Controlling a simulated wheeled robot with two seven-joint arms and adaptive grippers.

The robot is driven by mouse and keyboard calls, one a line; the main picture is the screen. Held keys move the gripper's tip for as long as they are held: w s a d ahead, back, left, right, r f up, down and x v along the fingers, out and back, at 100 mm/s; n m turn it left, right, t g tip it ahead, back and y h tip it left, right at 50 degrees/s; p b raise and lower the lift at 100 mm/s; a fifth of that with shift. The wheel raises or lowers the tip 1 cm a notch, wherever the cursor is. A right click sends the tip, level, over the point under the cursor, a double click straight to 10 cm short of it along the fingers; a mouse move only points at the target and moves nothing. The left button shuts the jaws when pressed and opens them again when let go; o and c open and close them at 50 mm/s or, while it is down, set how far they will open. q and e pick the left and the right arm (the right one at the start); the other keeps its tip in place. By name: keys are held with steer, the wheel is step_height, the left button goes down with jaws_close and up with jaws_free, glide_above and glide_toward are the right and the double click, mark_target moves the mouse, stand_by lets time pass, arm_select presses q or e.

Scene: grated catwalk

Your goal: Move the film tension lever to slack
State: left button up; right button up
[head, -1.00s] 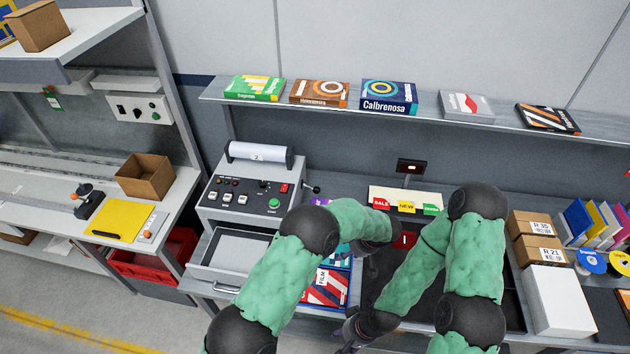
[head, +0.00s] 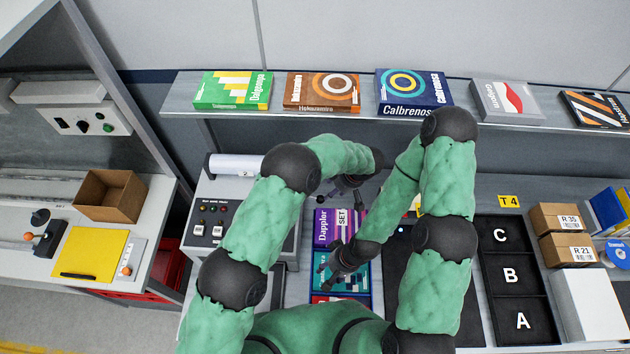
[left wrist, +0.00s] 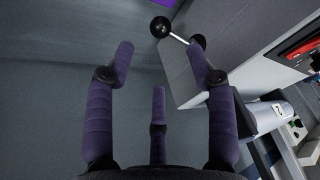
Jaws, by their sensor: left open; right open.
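The film tension lever (left wrist: 178,35) shows in the left wrist view as a thin metal rod with a black ball at each end, beside the grey machine's side wall. In the head view the left gripper (head: 348,187) is at the machine's right side. The machine (head: 212,222) carries a white film roll (head: 236,165). My right gripper (head: 342,262) is open and empty above the flat boxes.
Flat boxes, one purple (head: 325,228), lie right of the machine. A black tray (head: 512,272) marked A, B and C stands further right, beside brown cartons (head: 562,247). A shelf (head: 330,112) of boxes runs behind the arms. A yellow pad (head: 92,252) lies on the left bench.

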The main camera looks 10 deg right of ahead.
arm_select(q)
steer(key=p+x, duration=0.1)
steer(key=x, duration=1)
steer(key=shift+w+r, duration=0.1)
steer(key=shift+w, duration=0.1)
jaws_close()
